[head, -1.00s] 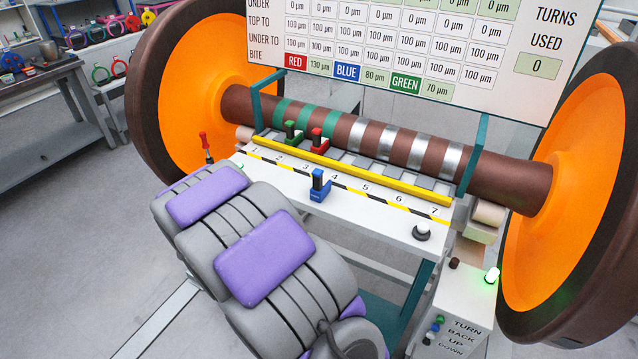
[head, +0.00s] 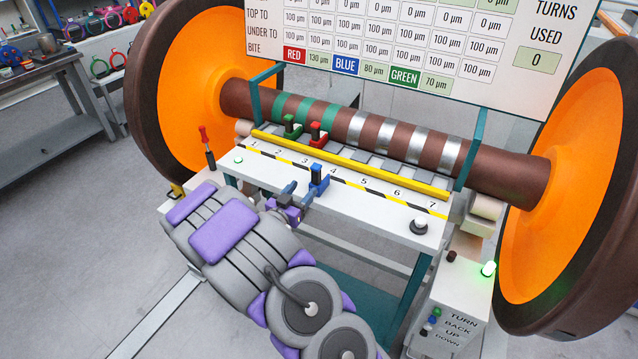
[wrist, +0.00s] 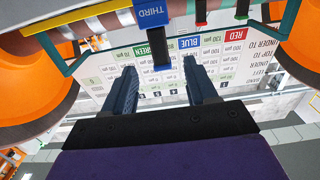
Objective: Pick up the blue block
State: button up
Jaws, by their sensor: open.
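In the wrist view my gripper (wrist: 159,66) is open and empty, and the block is beyond the fingertips, roughly in line with the gap. I see no contact there.
A green block (head: 291,127) and a red block (head: 318,134) stand behind the yellow bar (head: 350,165). A white knob (head: 420,225) sits at the table's right. A brown axle (head: 385,135) with large orange wheels runs behind. A red-handled lever (head: 206,147) stands left.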

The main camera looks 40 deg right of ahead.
aim_at(314, 176)
jog(key=x, duration=0.5)
jog(key=shift+w+b, duration=0.15)
jog(key=shift+b, duration=0.25)
jog(key=shift+b+x, duration=0.6)
jog(key=shift+x, duration=2.7)
jog(key=shift+r, duration=0.2)
grip_shut()
